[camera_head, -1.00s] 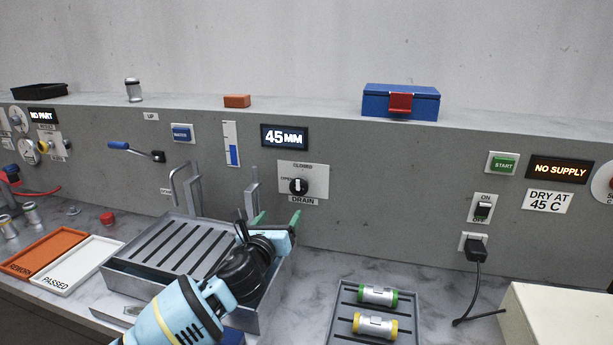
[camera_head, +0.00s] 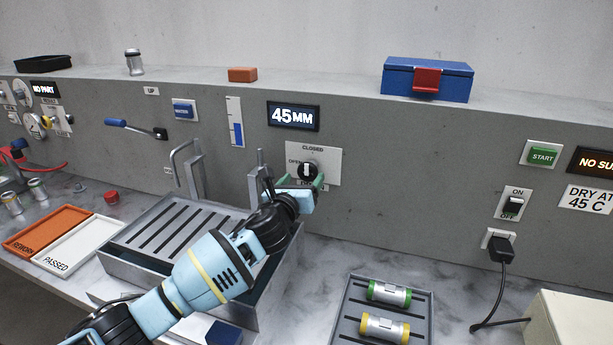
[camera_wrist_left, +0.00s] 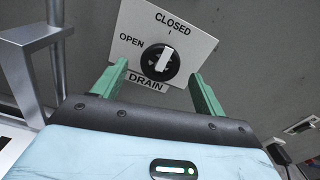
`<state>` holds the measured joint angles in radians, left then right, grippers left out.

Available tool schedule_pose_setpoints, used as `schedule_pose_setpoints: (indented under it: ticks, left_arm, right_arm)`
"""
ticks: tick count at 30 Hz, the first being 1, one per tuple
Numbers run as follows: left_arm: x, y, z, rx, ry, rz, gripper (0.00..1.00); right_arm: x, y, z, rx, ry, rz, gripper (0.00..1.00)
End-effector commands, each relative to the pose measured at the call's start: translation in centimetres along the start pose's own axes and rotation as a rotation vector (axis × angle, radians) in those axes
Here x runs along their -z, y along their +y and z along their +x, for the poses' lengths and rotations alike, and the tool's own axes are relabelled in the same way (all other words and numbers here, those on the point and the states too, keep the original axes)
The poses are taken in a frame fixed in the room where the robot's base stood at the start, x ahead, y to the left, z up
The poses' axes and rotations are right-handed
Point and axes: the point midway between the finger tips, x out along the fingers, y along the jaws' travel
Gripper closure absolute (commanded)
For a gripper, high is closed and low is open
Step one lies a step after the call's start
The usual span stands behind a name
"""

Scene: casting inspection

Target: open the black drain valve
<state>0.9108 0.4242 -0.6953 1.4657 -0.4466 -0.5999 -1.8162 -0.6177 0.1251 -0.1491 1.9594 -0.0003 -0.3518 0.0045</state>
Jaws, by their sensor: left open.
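The black drain valve (camera_head: 307,171) is a round knob with a white pointer bar, on a white plate (camera_head: 328,160) marked CLOSED at the top, OPEN at the left and DRAIN below. In the left wrist view the knob (camera_wrist_left: 160,62) shows its bar close to upright, tilted slightly, towards the CLOSED mark. My left gripper (camera_head: 301,184) is open at the plate, just below and in front of the knob. In the wrist view its green fingers (camera_wrist_left: 152,82) stand on either side of the knob, apart from it. My right gripper is not in view.
A metal basin (camera_head: 120,262) with a slatted rack and upright metal pipes (camera_head: 193,170) lies left of the valve. The display (camera_head: 293,116) reads 45 MM. A tray (camera_head: 419,336) holds green- and yellow-ended parts.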

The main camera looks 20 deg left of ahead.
Motion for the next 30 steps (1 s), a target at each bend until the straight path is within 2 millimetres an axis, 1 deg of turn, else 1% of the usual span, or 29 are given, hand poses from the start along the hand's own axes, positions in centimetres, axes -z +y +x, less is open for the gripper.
schedule_pose_setpoints:
  ticks: [1, 3, 9, 19, 27, 29, 30]
  left_arm:
    - [0.3, 0.0, 0.7, -0.001, 0.003, -0.001, 0.28]
    - [0.3, 0.1, 1.5, -0.001, 0.003, 0.0, 0.28]
    - [0.2, 0.0, 2.8, 0.0, 0.002, 0.001, 0.28]
    - [0.0, 0.0, 3.0, 0.001, 0.0, 0.001, 0.28]
    - [0.0, 0.0, 3.0, 0.001, 0.0, 0.001, 0.64]
    - [0.0, 0.0, 3.0, 0.001, 0.0, 0.001, 0.71]
    - [0.0, 0.0, 3.0, 0.001, 0.0, 0.001, 0.73]
  right_arm:
    - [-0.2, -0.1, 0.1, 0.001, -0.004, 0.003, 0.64]
    - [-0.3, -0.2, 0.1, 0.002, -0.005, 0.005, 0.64]
    - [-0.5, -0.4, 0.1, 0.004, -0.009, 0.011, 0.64]
    - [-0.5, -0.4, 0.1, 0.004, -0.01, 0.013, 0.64]
    - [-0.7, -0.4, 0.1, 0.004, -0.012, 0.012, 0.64]
    - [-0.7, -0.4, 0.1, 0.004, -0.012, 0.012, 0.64]
    - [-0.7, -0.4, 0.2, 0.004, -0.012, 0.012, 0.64]
